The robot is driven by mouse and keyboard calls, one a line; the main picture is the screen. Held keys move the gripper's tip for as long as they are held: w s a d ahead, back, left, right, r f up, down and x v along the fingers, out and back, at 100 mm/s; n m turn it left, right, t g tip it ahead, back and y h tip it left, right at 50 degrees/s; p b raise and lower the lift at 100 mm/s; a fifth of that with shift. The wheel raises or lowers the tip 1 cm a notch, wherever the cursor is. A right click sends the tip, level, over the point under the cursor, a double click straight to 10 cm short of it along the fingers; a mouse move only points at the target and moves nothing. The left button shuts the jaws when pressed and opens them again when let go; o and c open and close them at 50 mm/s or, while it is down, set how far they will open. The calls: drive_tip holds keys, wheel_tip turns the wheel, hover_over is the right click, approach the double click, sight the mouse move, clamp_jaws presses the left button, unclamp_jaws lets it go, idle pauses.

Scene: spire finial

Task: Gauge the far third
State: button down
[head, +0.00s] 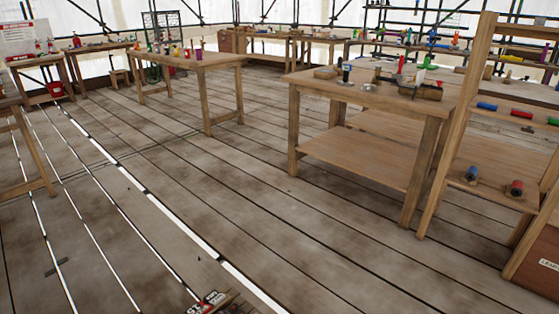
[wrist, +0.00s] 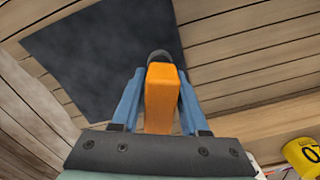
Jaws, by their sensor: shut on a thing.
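In the wrist view my gripper (wrist: 160,78), with two blue fingers, is shut on an orange block-like thing (wrist: 160,100). A rounded grey part shows at the far end of the orange thing; I cannot tell whether it belongs to it. My gripper does not show in the head view. I cannot tell which thing in these frames is the far third.
Wooden benches with small coloured things stand at the right (head: 430,108) and middle (head: 195,64). A slatted rack (head: 480,120) is at the right edge. The plank floor (head: 200,180) between is open. The wrist view shows a dark square (wrist: 95,55) and a yellow thing (wrist: 300,155).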

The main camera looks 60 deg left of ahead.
drive_tip(key=shift+s+d+f, duration=0.1)
idle(0.3)
wheel_tip(320, 180, up, 5)
drive_tip(key=p, duration=0.5)
drive_tip(key=shift+p, duration=0.4)
idle(1.2)
drive_tip(key=shift+f+b, duration=1.65)
drive_tip(key=shift+f, duration=0.6)
drive_tip(key=shift+c, duration=1.7)
unclamp_jaws()
drive_tip(key=shift+r, duration=0.1)
